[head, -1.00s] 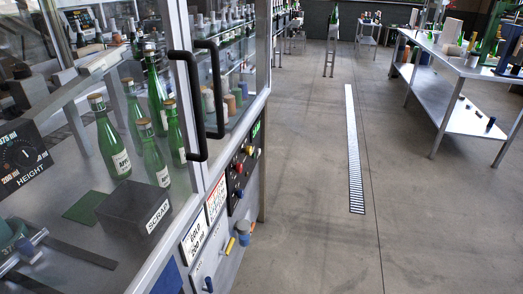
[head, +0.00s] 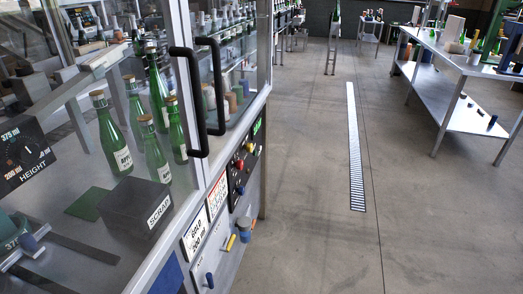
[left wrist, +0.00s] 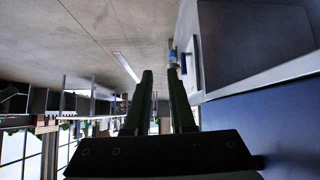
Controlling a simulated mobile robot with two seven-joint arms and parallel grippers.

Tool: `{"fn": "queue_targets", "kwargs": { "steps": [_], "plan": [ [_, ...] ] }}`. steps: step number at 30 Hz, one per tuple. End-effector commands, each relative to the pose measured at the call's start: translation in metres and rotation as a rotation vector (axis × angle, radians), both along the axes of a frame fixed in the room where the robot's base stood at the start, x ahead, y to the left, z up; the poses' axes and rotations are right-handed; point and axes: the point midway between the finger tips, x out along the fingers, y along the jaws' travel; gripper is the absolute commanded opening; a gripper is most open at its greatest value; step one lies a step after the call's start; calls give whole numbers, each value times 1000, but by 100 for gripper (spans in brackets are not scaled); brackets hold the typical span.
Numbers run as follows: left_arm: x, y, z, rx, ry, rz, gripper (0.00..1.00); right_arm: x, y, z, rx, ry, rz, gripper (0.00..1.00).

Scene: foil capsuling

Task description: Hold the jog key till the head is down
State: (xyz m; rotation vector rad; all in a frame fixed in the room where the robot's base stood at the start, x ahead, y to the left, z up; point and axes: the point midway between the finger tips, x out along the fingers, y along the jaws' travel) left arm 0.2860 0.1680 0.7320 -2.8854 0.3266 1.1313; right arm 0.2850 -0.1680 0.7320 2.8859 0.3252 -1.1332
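The control panel (head: 243,165) is on the machine's front at the right corner, with red, yellow and dark buttons and a green lit display (head: 257,126). Its labels are too small to read, so I cannot tell which control is the jog key. I cannot make out the capsuling head or its height behind the glass. My left gripper (left wrist: 160,76) shows only in the left wrist view. Its two dark fingers stand apart with nothing between them. A blue knob (left wrist: 172,55) shows beyond the fingertips, apart from them. My right gripper is in neither view.
Black door handles (head: 186,100) stick out from the machine. Green bottles (head: 116,150), a SCRAP box (head: 137,205) and a HEIGHT dial (head: 25,150) are at the left. A yellow lever (head: 230,242) sits low on the front. A steel table (head: 440,60) stands right; the floor between is clear.

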Motion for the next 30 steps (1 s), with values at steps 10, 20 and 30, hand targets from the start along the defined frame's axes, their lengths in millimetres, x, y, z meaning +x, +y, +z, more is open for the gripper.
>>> {"fn": "queue_targets", "kwargs": {
  "steps": [10,20,30],
  "plan": [
    [1,0,0,0,-1,0,0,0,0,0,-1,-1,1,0],
    [1,0,0,0,-2,2,0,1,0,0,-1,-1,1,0],
    [1,0,0,0,-2,2,0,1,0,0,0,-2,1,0]
  ]
}}
